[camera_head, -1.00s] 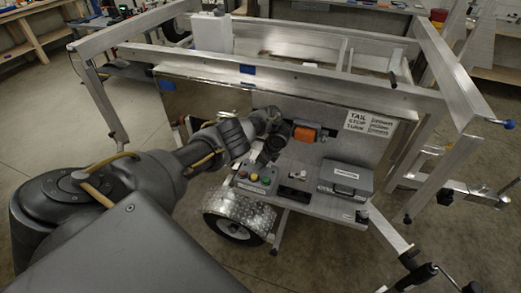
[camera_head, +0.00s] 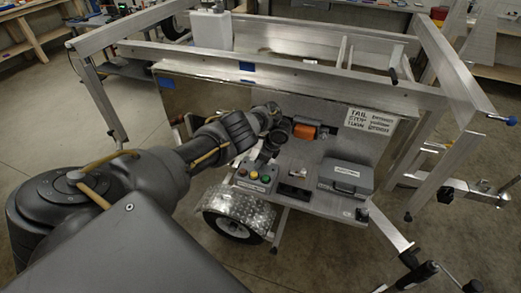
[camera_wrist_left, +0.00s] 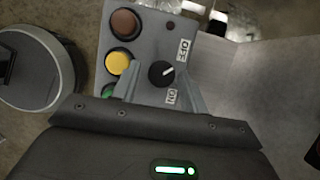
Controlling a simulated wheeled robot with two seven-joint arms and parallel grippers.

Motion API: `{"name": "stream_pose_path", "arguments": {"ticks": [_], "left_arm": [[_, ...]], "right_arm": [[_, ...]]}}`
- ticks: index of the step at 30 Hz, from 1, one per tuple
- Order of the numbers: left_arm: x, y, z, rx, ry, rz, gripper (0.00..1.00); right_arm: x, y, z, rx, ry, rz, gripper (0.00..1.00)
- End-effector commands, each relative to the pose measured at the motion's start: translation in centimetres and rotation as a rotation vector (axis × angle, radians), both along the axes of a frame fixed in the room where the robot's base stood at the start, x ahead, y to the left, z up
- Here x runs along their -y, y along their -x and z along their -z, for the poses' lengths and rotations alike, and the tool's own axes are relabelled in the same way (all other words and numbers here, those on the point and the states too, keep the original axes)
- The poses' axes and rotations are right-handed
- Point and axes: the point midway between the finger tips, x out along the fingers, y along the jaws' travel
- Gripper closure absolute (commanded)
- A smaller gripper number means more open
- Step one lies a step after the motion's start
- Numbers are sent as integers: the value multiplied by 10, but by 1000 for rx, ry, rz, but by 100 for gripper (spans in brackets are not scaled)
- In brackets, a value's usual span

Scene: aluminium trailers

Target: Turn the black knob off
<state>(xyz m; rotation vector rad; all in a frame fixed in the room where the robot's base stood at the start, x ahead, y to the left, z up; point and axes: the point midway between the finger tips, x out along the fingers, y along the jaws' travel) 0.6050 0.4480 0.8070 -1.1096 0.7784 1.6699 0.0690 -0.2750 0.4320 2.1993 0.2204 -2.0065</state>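The black knob (camera_wrist_left: 161,73) sits on a grey control box (camera_wrist_left: 146,42), also in the head view (camera_head: 257,187). Its white mark points right and slightly up, between the upper label (camera_wrist_left: 184,50), which seems to read OFF, and the lower ON label (camera_wrist_left: 171,97). In the left wrist view my left gripper (camera_wrist_left: 155,76) is open, one finger on each side of the knob, with gaps visible. I cannot tell how far above it the fingertips are. In the head view the wrist hides the knob. My right gripper is not in view.
Red (camera_wrist_left: 125,24), yellow (camera_wrist_left: 118,62) and green (camera_wrist_left: 108,91) buttons sit left of the knob, close to the left finger. A grey case (camera_head: 346,178) stands right on the shelf. The trailer's aluminium rail (camera_head: 300,76) runs behind my arm.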

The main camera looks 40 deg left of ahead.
Motion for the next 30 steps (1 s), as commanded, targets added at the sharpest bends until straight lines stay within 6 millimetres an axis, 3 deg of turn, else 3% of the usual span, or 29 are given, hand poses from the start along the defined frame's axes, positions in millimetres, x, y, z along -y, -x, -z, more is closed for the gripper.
{"name": "stream_pose_path", "arguments": {"ticks": [11,24,30], "left_arm": [[2,-2,-4,4,1,2,48],[28,-12,-75,5,1,3,48],[37,-15,-96,4,2,0,48]], "right_arm": [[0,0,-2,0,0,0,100],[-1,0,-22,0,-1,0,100],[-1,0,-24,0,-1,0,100]]}}
